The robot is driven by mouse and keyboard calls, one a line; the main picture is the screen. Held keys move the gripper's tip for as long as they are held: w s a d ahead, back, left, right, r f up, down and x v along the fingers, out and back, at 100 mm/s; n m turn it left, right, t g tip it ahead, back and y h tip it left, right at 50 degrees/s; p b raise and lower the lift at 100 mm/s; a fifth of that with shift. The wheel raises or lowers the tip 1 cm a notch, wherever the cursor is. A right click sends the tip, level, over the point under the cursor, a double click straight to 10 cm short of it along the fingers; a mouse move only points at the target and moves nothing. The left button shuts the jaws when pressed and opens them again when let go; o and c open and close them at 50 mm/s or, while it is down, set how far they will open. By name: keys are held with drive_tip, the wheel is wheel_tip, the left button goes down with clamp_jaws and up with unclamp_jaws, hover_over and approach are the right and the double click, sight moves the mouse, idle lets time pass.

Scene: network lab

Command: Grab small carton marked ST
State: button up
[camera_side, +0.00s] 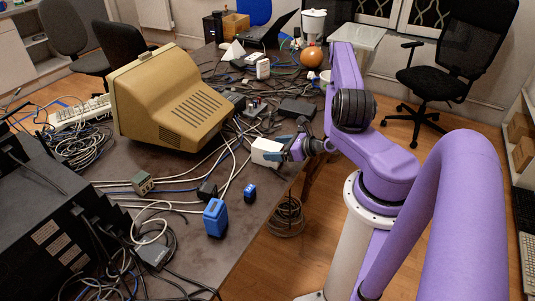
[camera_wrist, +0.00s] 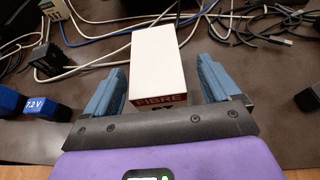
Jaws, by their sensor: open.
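The small carton (camera_wrist: 157,62) is a white box with a red band reading FIBRE on its near face. Dark lettering below the band is partly hidden by my gripper's edge. In the wrist view it lies between the two blue fingers of my gripper (camera_wrist: 163,88), which are open, with a gap on each side. In the side view the carton (camera_side: 266,152) sits near the table's right edge, and my gripper (camera_side: 283,150) is at its right side, partly covering it.
The dark table (camera_side: 246,215) is crowded with cables. A beige monitor (camera_side: 168,98) stands left of the carton. A blue battery (camera_side: 216,217) and a smaller blue item (camera_side: 250,193) stand nearer the front. White and blue cables run beside the carton.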

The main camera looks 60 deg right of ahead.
sight(267, 149)
drive_tip(key=shift+x, duration=1.9)
drive_tip(key=shift+a, duration=0.15)
drive_tip(key=c, duration=1.2)
drive_tip(key=shift+o, duration=0.2)
drive_tip(key=shift+r, duration=0.1)
